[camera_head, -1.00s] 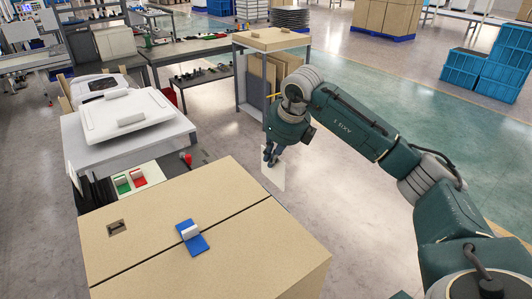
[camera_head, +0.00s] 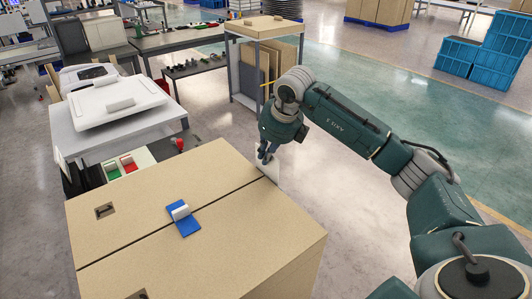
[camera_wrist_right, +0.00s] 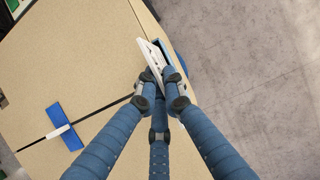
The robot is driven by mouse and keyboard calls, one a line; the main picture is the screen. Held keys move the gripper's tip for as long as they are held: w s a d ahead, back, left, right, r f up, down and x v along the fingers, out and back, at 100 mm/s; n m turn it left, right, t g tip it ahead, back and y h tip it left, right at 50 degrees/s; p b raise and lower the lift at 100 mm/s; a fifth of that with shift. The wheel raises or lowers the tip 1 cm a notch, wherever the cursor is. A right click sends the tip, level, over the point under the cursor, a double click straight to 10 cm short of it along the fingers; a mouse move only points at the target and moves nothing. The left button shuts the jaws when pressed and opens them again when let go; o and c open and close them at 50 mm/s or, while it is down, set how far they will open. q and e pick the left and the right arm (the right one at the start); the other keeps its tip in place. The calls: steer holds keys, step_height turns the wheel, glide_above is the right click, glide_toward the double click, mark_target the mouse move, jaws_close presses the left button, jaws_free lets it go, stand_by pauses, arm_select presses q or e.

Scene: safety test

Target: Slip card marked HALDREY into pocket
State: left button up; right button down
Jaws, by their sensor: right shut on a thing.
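My right gripper (camera_head: 266,156) is shut on a thin white card (camera_wrist_right: 152,56), seen at its fingertips in the right wrist view (camera_wrist_right: 156,82). In the head view, a white sheet (camera_head: 270,169) shows at the fingers, beside the cabinet's far right edge. Lettering on the card cannot be read. A blue-edged piece (camera_wrist_right: 169,65) is right beside the card at the cabinet edge, partly hidden by card and fingers. I cannot tell whether it is the pocket, or whether card and piece touch. My left gripper is not in view.
The tan cabinet (camera_head: 230,240) has a dark seam across its top. A blue plate with a white block (camera_head: 182,218) lies there. A white machine (camera_head: 118,105), green and red items (camera_head: 121,165) stand to the left. Open floor (camera_head: 340,200) lies to the right.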

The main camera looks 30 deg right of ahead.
mark_target(266, 171)
steer(key=shift+f+b, duration=1.7)
steer(key=shift+f, duration=0.8)
steer(key=shift+s+f, duration=0.15)
steer(key=shift+f, duration=0.2)
arm_select(q)
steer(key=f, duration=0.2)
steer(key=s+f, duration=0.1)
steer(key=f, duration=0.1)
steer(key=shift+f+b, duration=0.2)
steer(key=shift+b, duration=0.1)
arm_select(e)
steer(key=shift+s+f, duration=0.1)
steer(key=shift+s+a+f, duration=0.1)
steer(key=shift+f, duration=0.05)
steer(key=c, duration=1.8)
jaws_free()
steer(key=shift+w, duration=0.25)
steer(key=o, duration=0.5)
steer(key=shift+c, duration=0.2)
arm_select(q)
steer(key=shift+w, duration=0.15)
